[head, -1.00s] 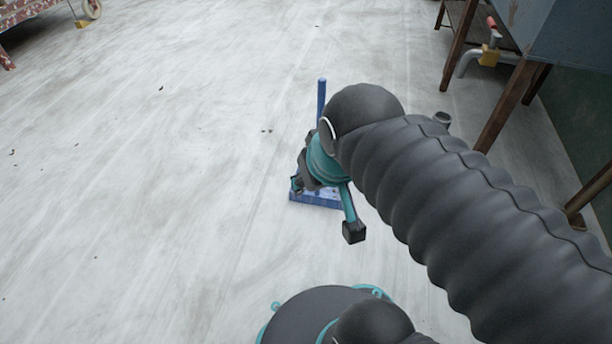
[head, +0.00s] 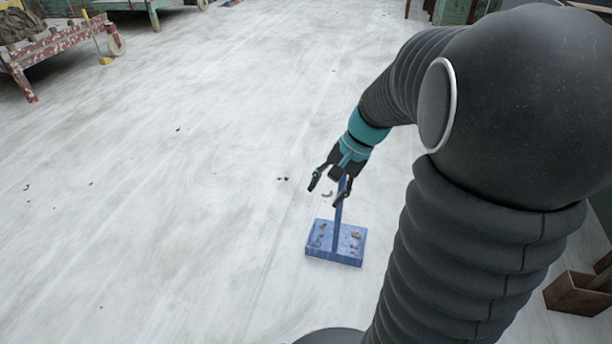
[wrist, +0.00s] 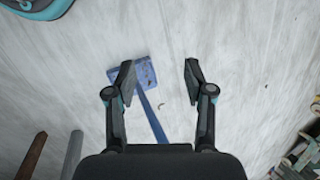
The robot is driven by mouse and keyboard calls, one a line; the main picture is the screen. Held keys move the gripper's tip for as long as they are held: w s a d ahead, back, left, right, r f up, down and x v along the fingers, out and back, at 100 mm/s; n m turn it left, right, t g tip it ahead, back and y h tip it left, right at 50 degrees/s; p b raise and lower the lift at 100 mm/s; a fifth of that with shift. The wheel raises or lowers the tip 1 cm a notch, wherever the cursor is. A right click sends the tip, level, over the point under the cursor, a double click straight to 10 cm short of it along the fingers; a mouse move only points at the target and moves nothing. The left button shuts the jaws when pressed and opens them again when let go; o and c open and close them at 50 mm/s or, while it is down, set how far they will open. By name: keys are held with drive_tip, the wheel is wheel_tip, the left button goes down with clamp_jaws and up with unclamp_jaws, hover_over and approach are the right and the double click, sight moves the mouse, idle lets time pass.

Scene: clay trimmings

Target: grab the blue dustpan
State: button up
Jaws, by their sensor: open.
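The blue dustpan (head: 320,250) stands on the pale floor with its long handle rising from the pan. Brown clay scraps lie in the pan. My gripper (head: 328,190) is open at the upper part of the handle, and its body hides the handle's top. In the wrist view my open gripper (wrist: 158,72) has its fingers spread apart. There the dustpan (wrist: 146,72) lies beyond the fingers, its pan partly behind the left finger. The handle runs down between the fingers towards the palm. I cannot tell whether a finger touches it.
The floor around the dustpan is clear apart from a few small brown scraps (head: 327,194). A red, worn cart (head: 60,45) stands far left. A wooden box (head: 580,292) stands at the right. My arm covers much of the right side.

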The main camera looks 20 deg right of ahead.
drive_tip(key=w+d+f+m+t+y+p, duration=0.1)
drive_tip(key=w+d+f+m+y, duration=0.25)
drive_tip(key=d+f, duration=0.25)
drive_tip(key=w+d+f+m+y+p, duration=0.1)
drive_tip(key=w+d+f+m+y, duration=0.1)
drive_tip(key=w+d+f+m, duration=0.4)
drive_tip(key=m+t+y+p, duration=0.1)
drive_tip(key=m+t+p, duration=0.1)
drive_tip(key=m+t, duration=0.45)
approach(337, 225)
drive_tip(key=shift+g, duration=0.45)
drive_tip(key=x, duration=0.7)
drive_tip(key=w+d+x, duration=0.1)
drive_tip(key=x, duration=0.2)
drive_tip(key=shift+w+a+f, duration=0.1)
drive_tip(key=shift+w+f, duration=0.15)
drive_tip(key=shift+f, duration=0.25)
clamp_jaws()
